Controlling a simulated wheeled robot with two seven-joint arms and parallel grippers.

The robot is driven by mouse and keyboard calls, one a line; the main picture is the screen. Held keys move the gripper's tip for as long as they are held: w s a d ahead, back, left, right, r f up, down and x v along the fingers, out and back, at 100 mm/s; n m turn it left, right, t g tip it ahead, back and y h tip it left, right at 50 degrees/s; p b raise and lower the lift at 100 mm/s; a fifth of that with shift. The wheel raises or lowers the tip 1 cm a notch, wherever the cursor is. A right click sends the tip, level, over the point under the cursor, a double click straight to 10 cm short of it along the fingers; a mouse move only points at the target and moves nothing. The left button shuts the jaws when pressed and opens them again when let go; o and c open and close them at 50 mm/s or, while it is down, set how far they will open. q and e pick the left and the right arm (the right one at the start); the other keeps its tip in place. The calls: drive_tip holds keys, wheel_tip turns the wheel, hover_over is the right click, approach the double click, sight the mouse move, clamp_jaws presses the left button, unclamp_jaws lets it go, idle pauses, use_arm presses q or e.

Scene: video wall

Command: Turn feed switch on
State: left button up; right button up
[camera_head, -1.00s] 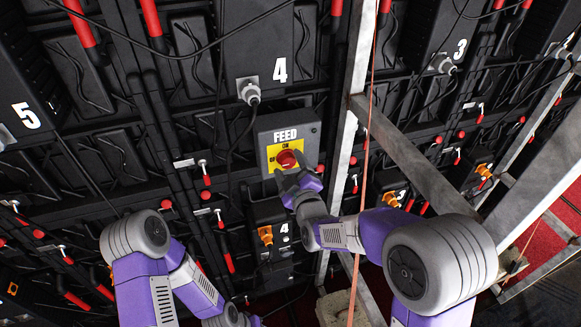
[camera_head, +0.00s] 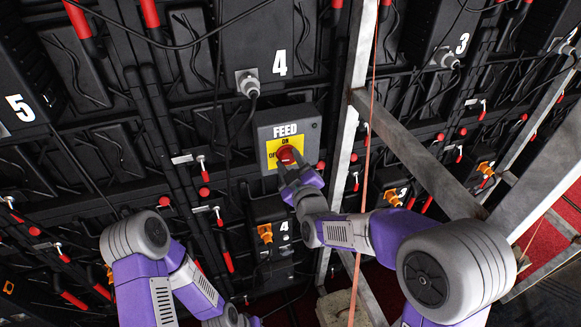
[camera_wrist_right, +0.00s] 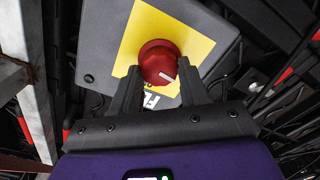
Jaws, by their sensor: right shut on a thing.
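The grey FEED switch box (camera_head: 312,130) hangs on the back of the video wall, below the panel marked 4. It has a yellow plate (camera_head: 272,146) with ON at the top and OFF at the left, and a red rotary knob (camera_head: 287,154). My right gripper (camera_head: 289,164) is shut on the knob. In the right wrist view the fingers (camera_wrist_right: 158,84) stand on either side of the red knob (camera_wrist_right: 158,60), whose white mark points to the lower right in that picture. Fingers partly cover the knob in the head view. My left gripper is out of view; only its arm shows.
A metal truss upright (camera_head: 347,140) stands right of the box, with an orange cable (camera_head: 367,150) running down beside it. Black cables hang around the FEED box.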

drive_tip(key=m+b, duration=0.8)
drive_tip(key=shift+d+f, duration=0.1)
drive_tip(key=shift+f, duration=0.05)
drive_tip(key=m+b, duration=0.4)
drive_tip(key=shift+m, duration=0.3)
drive_tip(key=shift+m+b, duration=1.1)
drive_tip(key=shift+m, duration=0.7)
drive_tip(key=o, duration=1.1)
drive_tip(key=shift+c, duration=0.2)
drive_tip(key=v, duration=0.7)
drive_tip(key=shift+s+p, duration=0.2)
drive_tip(key=shift+p, duration=0.15)
